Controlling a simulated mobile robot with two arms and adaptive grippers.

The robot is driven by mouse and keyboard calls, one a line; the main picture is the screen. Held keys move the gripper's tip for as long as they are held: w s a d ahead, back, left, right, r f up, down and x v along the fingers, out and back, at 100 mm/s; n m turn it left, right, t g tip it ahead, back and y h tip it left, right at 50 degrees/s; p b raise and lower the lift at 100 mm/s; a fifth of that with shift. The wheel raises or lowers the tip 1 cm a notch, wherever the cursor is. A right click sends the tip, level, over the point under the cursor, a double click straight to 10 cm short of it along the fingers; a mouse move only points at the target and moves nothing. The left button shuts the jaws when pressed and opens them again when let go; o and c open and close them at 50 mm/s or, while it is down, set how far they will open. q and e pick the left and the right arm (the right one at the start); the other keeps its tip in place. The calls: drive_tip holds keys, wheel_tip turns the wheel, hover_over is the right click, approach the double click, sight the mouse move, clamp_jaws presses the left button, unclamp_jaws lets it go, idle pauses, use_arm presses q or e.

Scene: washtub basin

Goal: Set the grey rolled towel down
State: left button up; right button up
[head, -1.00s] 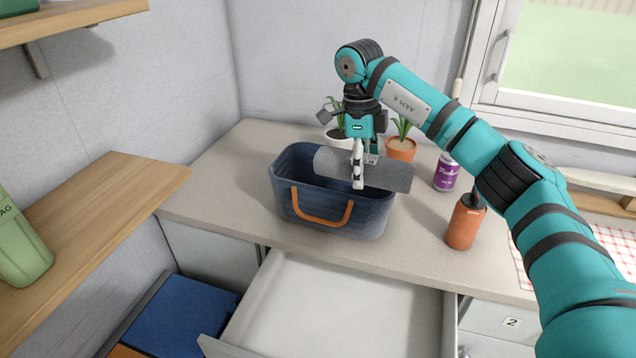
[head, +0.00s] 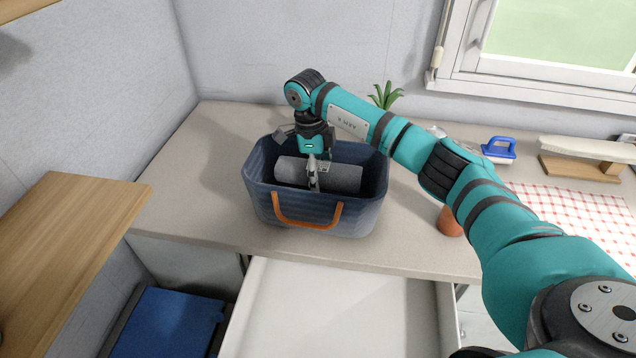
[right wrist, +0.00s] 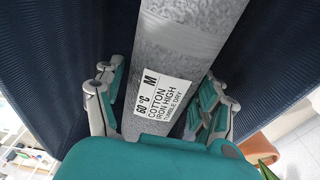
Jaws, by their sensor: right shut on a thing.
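The grey rolled towel (head: 342,178) lies crosswise inside the blue washtub basin (head: 352,217), below its rim. My right gripper (head: 313,184) reaches down into the basin and is shut on the middle of the towel. In the right wrist view the towel (right wrist: 180,45) runs between the two fingers (right wrist: 160,100), with a white care label (right wrist: 163,98) facing the camera. The basin's dark walls (right wrist: 60,50) show on both sides of it. Whether the towel touches the basin floor is hidden. My left gripper is not in view.
The basin stands on the counter (head: 190,195) above an open, empty-looking drawer (head: 335,310). A plant (head: 385,95) stands behind my arm. A checked cloth (head: 570,215) and a blue-handled iron (head: 498,149) lie to the right.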

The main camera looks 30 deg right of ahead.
drive_tip(key=shift+f, duration=1.05)
wheel_tip(320, 180, down, 3)
drive_tip(key=shift+f+p, duration=0.1)
drive_tip(key=shift+p, duration=0.55)
drive_tip(key=shift+f, duration=0.2)
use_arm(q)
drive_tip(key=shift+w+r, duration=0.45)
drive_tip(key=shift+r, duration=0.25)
use_arm(e)
drive_tip(key=o, duration=1)
drive_tip(key=shift+r, duration=0.1)
